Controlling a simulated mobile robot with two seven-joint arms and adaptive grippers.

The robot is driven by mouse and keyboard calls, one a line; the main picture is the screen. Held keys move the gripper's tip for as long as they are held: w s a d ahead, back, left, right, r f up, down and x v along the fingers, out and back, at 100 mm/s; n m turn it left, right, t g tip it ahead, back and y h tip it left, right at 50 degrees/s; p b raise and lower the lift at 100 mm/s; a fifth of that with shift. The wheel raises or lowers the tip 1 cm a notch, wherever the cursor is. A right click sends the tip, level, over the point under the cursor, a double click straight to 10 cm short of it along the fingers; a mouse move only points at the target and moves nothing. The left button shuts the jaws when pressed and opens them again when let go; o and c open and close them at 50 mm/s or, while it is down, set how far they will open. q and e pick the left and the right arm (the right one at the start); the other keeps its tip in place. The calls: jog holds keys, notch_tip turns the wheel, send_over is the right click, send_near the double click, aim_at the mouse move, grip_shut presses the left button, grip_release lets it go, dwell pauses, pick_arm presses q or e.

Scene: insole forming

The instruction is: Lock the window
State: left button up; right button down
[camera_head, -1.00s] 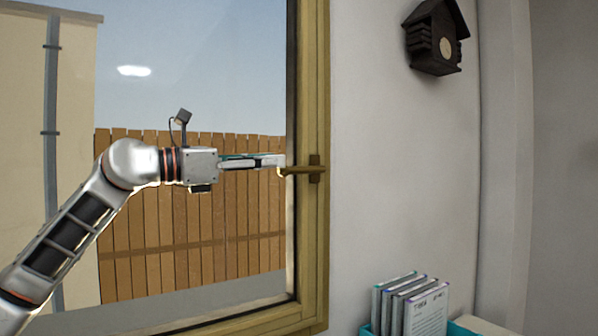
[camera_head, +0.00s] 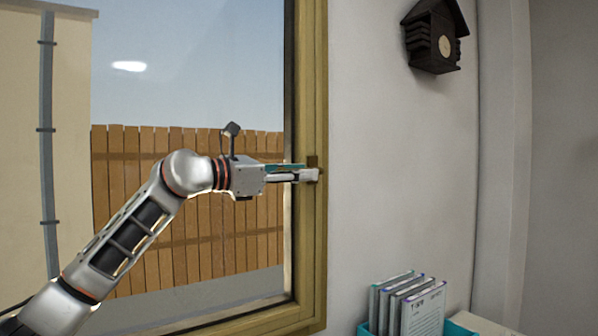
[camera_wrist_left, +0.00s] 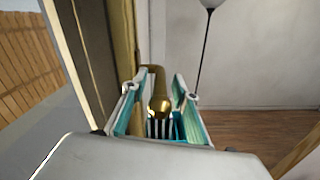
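The window (camera_head: 318,235) has a wooden frame on the right and clear glass. Its brass-coloured handle shows at the base plate (camera_head: 312,160) on the frame in the head view; the rest is hidden behind my gripper. My left gripper (camera_head: 313,175) reaches in from the left, with its fingertips at the handle. In the left wrist view, the left gripper (camera_wrist_left: 160,112) is open and the handle (camera_wrist_left: 159,100) lies between its teal-lined fingers, with gaps visible on both sides. My right gripper is not in view.
A dark birdhouse-shaped clock (camera_head: 436,38) hangs on the wall to the right. Several books (camera_head: 408,303) stand in a teal holder (camera_head: 366,328) at the bottom. A lamp pole (camera_wrist_left: 203,60) shows in the left wrist view. The wall beside the frame is clear.

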pick_arm(q)
grip_shut()
